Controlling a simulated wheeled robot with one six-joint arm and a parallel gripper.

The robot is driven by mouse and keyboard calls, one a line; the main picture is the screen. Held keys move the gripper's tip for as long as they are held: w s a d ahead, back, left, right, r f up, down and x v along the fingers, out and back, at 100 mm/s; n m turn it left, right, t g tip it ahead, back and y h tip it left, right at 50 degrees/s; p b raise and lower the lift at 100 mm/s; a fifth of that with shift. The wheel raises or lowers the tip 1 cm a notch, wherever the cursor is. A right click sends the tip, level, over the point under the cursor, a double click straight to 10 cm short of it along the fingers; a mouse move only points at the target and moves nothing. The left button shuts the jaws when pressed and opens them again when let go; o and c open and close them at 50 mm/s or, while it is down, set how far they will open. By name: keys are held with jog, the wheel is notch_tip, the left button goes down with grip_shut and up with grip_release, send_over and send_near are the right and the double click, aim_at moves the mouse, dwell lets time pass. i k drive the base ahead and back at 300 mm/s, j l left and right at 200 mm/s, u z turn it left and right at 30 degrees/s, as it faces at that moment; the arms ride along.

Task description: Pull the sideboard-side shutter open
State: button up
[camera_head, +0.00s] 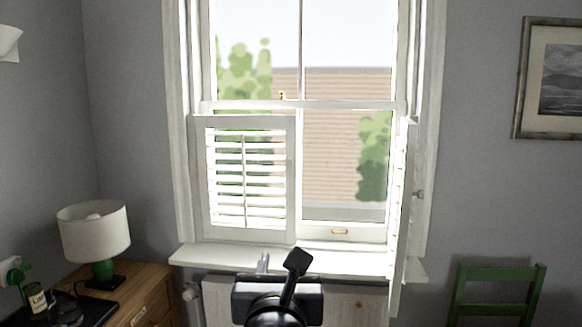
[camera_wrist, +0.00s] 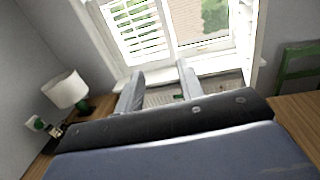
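The sideboard-side shutter (camera_head: 292,180) is a white louvred panel on the left. It stands closed across the lower left half of the window, with its slats tilted open. Part of it shows at the top of the wrist view (camera_wrist: 165,38). The other shutter (camera_head: 403,215), on the right, is swung out into the room and seen nearly edge-on, with a small knob. My gripper (camera_wrist: 160,70) is open and empty, its two grey fingers apart. It is in front of and below the sill, touching neither shutter. In the head view my dark wrist hides part of the gripper.
The white sill (camera_head: 225,257) juts out below the window. A wooden sideboard (camera_head: 152,290) with a white-shaded lamp (camera_head: 93,232) and a bottle (camera_head: 37,300) stands at the left. A green chair (camera_head: 497,272) stands at the right. A framed picture (camera_head: 522,120) hangs on the right wall.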

aim_at(258, 230)
jog(key=i, duration=0.55)
jog(key=i+j+z, duration=0.1)
jog(key=i, duration=0.45)
jog(key=i+j, duration=0.15)
jog(key=i, duration=0.45)
jog(key=i+j+z, duration=0.1)
jog(key=i, duration=0.45)
